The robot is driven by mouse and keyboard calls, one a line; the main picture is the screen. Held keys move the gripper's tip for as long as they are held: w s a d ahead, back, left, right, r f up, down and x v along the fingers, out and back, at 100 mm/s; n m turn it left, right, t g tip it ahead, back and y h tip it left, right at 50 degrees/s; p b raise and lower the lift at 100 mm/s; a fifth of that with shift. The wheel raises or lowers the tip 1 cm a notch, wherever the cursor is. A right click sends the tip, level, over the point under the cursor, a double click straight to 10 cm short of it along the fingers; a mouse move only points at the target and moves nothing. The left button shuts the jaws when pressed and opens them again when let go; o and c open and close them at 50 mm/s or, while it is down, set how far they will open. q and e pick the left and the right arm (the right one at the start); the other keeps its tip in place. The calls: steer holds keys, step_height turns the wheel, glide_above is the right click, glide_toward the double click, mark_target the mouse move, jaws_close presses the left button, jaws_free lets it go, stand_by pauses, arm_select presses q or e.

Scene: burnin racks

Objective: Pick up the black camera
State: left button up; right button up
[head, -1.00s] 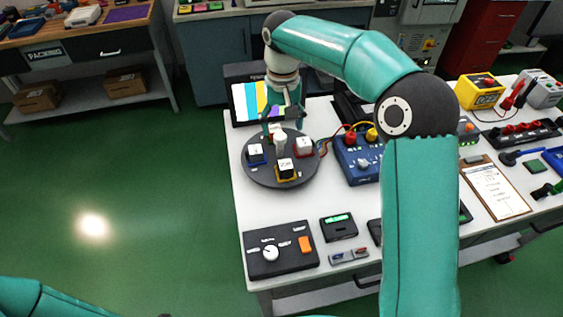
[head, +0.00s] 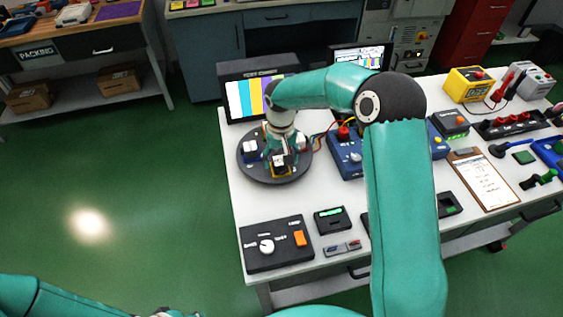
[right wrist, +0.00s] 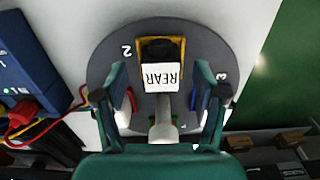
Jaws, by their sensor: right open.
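A black camera (right wrist: 161,50) with a white REAR label sits in a yellow-edged nest at mark 2 of a round dark turntable (right wrist: 103,48). In the head view the black camera (head: 279,164) is on the near side of the turntable (head: 262,180), partly covered by my right gripper (head: 282,154). In the right wrist view my right gripper (right wrist: 161,82) is open and empty, its fingers apart and pointing toward the camera. It is over the turntable centre, near a pale post (right wrist: 163,120). My left gripper is not clearly visible; only its arm shows bottom left.
A blue-edged nest (head: 249,150) is left on the turntable; a red one (right wrist: 126,107) is partly behind a finger. A test screen (head: 252,98) stands behind. A blue power box (head: 345,158) with cables is right. A dark control box (head: 277,243) is in front.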

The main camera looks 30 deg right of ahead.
steer(key=shift+f, duration=0.75)
steer(key=c, duration=1.3)
steer(key=shift+r, duration=0.1)
